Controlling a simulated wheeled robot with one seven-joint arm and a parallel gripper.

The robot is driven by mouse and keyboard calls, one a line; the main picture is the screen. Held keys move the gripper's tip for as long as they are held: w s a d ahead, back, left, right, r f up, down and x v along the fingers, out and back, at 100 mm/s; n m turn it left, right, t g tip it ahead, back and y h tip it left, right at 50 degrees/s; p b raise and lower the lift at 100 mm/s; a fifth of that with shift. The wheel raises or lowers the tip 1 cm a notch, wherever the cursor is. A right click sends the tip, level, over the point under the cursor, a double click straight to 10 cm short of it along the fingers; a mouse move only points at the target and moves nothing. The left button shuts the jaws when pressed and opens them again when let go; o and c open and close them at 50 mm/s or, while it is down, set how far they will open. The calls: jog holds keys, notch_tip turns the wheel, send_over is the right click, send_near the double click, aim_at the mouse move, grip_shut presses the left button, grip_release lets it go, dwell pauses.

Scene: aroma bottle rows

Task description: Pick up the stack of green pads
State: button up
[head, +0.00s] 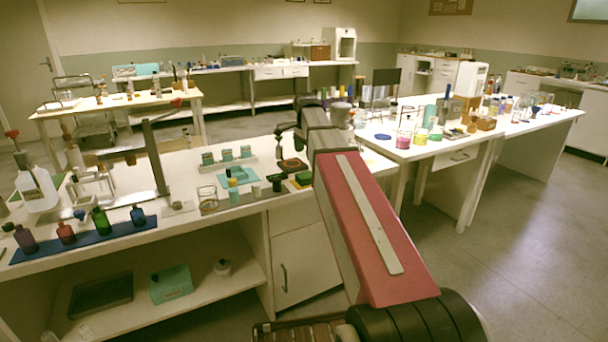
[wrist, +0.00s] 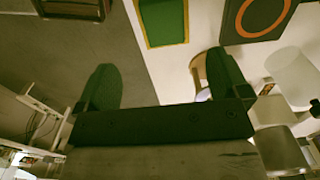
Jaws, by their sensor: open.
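The green pads (wrist: 163,22) show in the wrist view as a dark green square with a yellowish border at the top edge, partly cut off. How many are stacked cannot be told. In the head view the green pads (head: 303,179) lie on the left bench near its front edge, right beside my arm, which partly hides them. My gripper (wrist: 162,80) is open and empty in the wrist view. Its two dark green fingers stand apart, with the pads beyond the fingertips, between them in the picture and not touched.
A dark square with an orange ring (wrist: 262,14) lies right of the pads in the wrist view. White containers (wrist: 290,75) stand near the right finger. A teal tray (head: 238,178) and small bottles stand left of the pads. The floor (head: 520,240) is open at right.

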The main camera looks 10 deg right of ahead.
aim_at(306, 175)
jog(key=shift+w+f, duration=0.2)
jog(key=shift+f, duration=0.15)
jog(key=shift+d+f, duration=0.2)
jog(key=shift+f, duration=4.9)
jog(key=c, duration=1)
